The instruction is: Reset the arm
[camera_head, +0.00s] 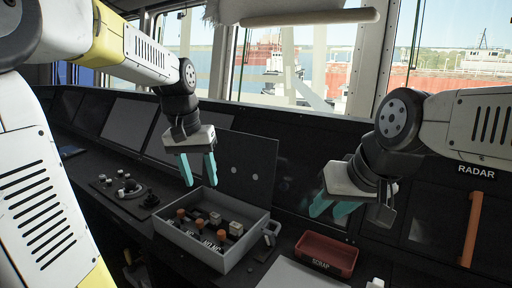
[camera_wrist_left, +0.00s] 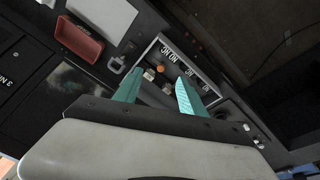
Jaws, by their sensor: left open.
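My left gripper (camera_head: 198,168) has teal fingers that stand apart, open and empty, above the back left part of a grey box. The same fingers show in the left wrist view (camera_wrist_left: 158,92), with the box beyond them. My right gripper (camera_head: 333,207) hangs at the right, above and behind the red scrap tray. Its teal fingers look apart, with nothing seen between them. Both arms are bent and raised over the console.
The grey box (camera_head: 226,263) holds several orange and pale knobs. A red tray (camera_head: 326,254) marked SCRAP stands to its right. An orange handle (camera_head: 471,228) is under the RADAR label. A knob panel (camera_head: 128,194) lies left. Windows run behind.

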